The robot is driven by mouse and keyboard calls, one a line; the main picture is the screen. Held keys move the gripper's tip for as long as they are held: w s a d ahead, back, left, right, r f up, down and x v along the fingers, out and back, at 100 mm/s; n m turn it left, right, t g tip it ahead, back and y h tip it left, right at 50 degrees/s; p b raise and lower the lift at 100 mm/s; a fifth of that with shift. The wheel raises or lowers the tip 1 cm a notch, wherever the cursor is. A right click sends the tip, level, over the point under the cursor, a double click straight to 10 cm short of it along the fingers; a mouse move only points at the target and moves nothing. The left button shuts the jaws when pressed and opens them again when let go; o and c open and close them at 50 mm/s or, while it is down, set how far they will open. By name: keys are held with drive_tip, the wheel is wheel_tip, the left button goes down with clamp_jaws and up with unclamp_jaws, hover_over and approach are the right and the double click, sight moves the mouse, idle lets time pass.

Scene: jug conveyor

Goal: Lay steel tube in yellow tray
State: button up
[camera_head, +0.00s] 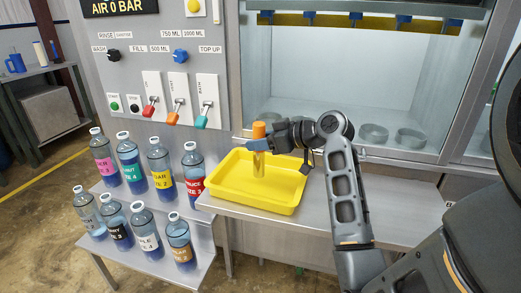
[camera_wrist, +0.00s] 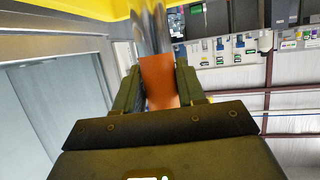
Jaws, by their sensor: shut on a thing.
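The yellow tray (camera_head: 228,199) rests on the steel ledge in the head view; its yellow edge (camera_wrist: 60,12) crosses the top of the wrist view. My gripper (camera_head: 258,145) is shut on the steel tube (camera_head: 259,167) near its orange upper part. The tube stands about upright over the tray, and I cannot tell whether its lower end touches the floor of the tray. In the wrist view, the orange part of the steel tube (camera_wrist: 159,80) sits between the fingers of my gripper (camera_wrist: 156,88), with shiny metal beyond it.
Several labelled bottles (camera_head: 158,163) stand on stepped shelves left of the tray. A panel with knobs and coloured levers (camera_head: 177,100) rises behind. A glazed cabinet (camera_head: 330,70) with round dishes is behind my arm. The ledge right of the tray is partly clear.

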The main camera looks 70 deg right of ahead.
drive_tip(key=shift+f, duration=1.3)
drive_tip(key=shift+f, duration=0.1)
drive_tip(key=o, duration=1.1)
drive_tip(key=shift+s+r, duration=0.15)
drive_tip(key=shift+r, duration=0.05)
drive_tip(key=v, duration=1.1)
drive_tip(key=shift+s+a+r, duration=0.1)
drive_tip(key=shift+s, duration=0.25)
